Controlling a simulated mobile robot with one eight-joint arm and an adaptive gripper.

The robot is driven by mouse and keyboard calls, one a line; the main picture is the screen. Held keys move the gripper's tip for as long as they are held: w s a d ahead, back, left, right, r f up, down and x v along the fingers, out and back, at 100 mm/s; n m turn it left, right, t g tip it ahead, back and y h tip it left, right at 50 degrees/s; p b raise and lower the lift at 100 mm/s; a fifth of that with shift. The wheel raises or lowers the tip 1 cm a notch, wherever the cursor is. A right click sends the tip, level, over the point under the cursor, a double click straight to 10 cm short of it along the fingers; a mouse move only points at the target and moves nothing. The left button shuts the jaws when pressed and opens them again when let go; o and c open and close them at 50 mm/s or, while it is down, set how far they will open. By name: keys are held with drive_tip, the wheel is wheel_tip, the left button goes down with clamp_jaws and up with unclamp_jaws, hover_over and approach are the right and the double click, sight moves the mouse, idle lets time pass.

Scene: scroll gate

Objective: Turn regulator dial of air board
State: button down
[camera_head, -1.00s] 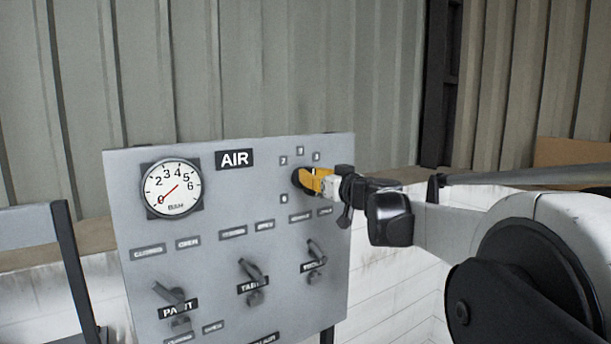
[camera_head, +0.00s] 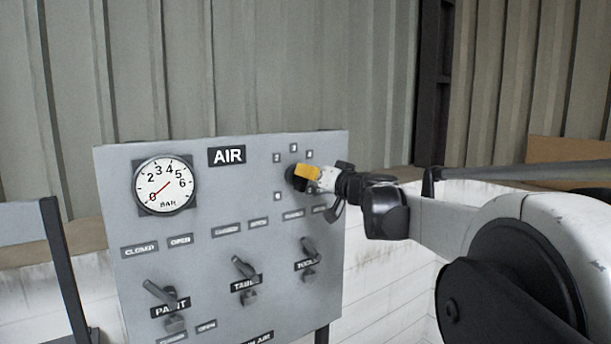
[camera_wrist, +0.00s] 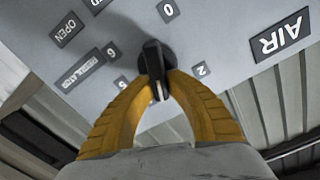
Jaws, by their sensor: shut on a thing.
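The grey air board (camera_head: 222,190) stands upright in front of me in the head view, with the "AIR" label at its top. The black regulator dial (camera_head: 292,179) is on its upper right, ringed by small number plates. My gripper (camera_head: 303,173) is at the dial, mostly covering it in the head view. In the wrist view the yellow fingers of my gripper (camera_wrist: 157,92) are shut on the dial's black bar (camera_wrist: 153,60), one on each side. The round pressure gauge (camera_head: 165,185) has its red needle near 0.
Three valve levers, paint (camera_head: 165,294), table (camera_head: 244,268) and tools (camera_head: 309,248), stick out below the dial. A white brick wall (camera_head: 385,280) is behind, with corrugated metal above. A dark post (camera_head: 72,270) stands left of the board.

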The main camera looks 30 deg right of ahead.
drive_tip(key=shift+d+f+m+b, duration=0.15)
drive_tip(key=shift+m+b, duration=0.1)
drive_tip(key=shift+m, duration=0.85)
drive_tip(key=shift+d+m+b, duration=0.15)
drive_tip(key=shift+m+b, duration=0.1)
drive_tip(key=shift+m, duration=0.85)
drive_tip(key=c, duration=1.3)
unclamp_jaws()
drive_tip(key=shift+w, duration=0.1)
drive_tip(key=shift+c, duration=0.2)
drive_tip(key=s, duration=1.2)
